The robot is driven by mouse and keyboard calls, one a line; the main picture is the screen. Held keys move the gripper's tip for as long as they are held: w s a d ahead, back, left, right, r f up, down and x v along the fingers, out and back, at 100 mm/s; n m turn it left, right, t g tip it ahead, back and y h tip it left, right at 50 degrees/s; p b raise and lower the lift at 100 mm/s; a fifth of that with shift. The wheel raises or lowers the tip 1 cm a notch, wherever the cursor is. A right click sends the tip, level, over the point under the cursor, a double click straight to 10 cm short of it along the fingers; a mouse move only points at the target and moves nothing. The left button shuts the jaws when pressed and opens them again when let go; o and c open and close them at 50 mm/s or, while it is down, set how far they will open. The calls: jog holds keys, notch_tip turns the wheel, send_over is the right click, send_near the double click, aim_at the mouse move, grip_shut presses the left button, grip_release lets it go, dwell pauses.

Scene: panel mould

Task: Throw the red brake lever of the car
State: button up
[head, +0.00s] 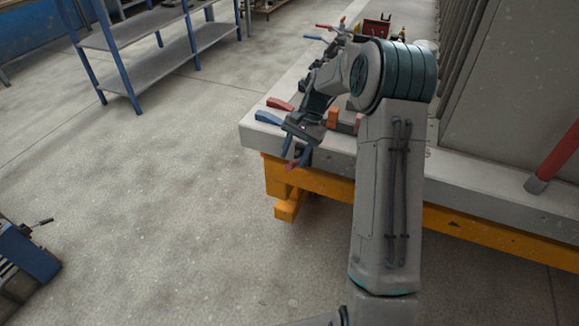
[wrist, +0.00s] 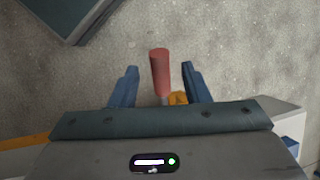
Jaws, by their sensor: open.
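The red brake lever (wrist: 160,72) shows in the wrist view as a red cylindrical grip on a grey stem. It stands between the two blue fingers of my gripper (wrist: 159,82), with a gap on each side. My gripper is open around it, and the grip's end reaches past the fingertips in the picture. In the head view my gripper (head: 296,152) hangs at the near left corner of the pale bed, and a bit of the red lever (head: 291,166) shows by the fingers. The lever's base is hidden.
The pale bed (head: 258,140) on an orange frame (head: 283,178) carries red (head: 279,103) and blue (head: 268,117) handles and an orange block (head: 333,118). A blue-legged shelf (head: 150,80) stands behind on the left. A blue machine (head: 28,255) is at lower left. The floor between is clear.

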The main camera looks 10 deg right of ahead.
aim_at(291, 162)
jog(key=shift+x, duration=2.2)
jog(key=shift+c, duration=0.2)
grip_shut()
jog(key=shift+a+f, duration=0.15)
